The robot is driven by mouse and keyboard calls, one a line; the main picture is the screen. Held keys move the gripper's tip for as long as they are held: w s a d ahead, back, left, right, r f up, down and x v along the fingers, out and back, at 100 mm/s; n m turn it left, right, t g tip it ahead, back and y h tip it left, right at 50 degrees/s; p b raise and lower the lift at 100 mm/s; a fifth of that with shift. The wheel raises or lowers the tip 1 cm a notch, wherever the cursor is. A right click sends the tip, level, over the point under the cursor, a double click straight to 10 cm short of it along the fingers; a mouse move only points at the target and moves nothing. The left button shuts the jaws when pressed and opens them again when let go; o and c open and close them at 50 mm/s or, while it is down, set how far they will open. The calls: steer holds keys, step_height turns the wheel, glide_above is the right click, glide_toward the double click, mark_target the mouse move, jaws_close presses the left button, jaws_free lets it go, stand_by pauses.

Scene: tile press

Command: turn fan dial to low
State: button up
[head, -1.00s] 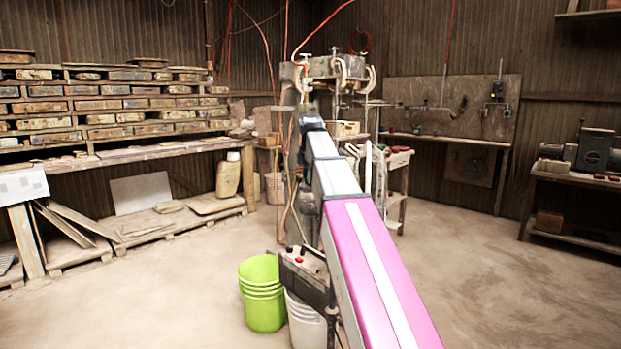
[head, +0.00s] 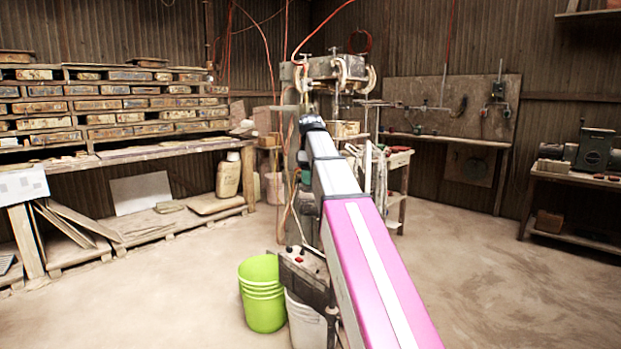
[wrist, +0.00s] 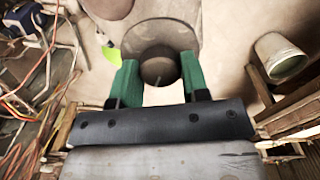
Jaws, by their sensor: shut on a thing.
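In the wrist view, a dark round knob (wrist: 158,68), apparently the fan dial, sits in front of a wider brownish disc (wrist: 160,34). My gripper (wrist: 157,74) has its two green fingers on either side of the knob and is shut on it. No low mark or pointer can be made out on the dial. In the head view, my arm reaches toward the press (head: 325,68) at the back. The arm hides the gripper and the dial there.
Loaded shelves (head: 110,100) line the left wall. Open floor lies to the right.

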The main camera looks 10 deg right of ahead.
steer(key=shift+m, duration=0.7)
steer(key=o, duration=0.9)
steer(key=shift+o, duration=0.2)
